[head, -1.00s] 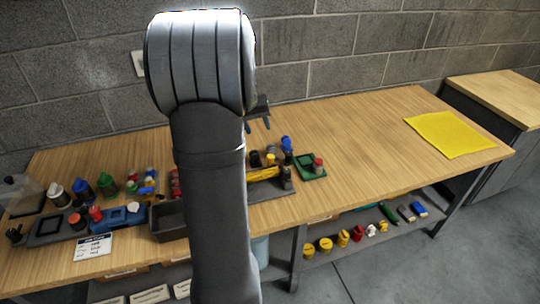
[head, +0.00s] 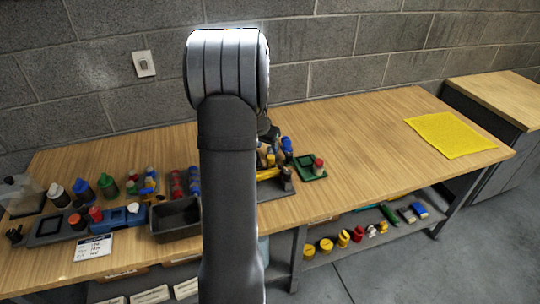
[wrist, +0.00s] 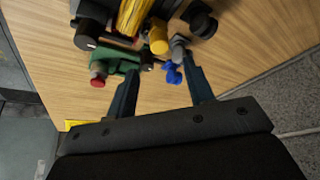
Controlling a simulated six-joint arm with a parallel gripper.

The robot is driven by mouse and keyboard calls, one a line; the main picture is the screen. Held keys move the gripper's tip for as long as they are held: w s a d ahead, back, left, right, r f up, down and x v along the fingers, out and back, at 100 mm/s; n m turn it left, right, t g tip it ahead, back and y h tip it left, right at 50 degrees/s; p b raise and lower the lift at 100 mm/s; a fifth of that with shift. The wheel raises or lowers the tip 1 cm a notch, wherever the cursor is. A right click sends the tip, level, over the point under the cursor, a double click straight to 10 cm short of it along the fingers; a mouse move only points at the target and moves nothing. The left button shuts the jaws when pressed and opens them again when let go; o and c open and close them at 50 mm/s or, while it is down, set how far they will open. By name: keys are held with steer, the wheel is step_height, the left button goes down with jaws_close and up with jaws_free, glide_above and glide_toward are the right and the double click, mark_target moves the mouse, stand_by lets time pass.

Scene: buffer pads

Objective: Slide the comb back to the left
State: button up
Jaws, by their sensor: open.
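My gripper (wrist: 162,72) is open in the wrist view, with a blue piece (wrist: 173,73) between its fingertips or just beyond them; contact cannot be told. A yellow bar (wrist: 133,15) on a dark base, a short yellow knob (wrist: 158,40) and a grey piece (wrist: 178,46) lie beyond the tips. In the head view the yellow bar (head: 268,174) and the blue piece (head: 287,145) are right of my arm, which hides most of the gripper. I cannot tell which part is the comb.
A green tray (head: 306,172) with a red knob stands right of the yellow bar's base. A black bin (head: 176,222) and several bottles stand at the left. A yellow pad (head: 449,134) lies far right. The table between the green tray and pad is clear.

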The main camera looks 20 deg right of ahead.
mark_target(271, 156)
steer(key=x, duration=0.7)
steer(key=shift+c, duration=0.2)
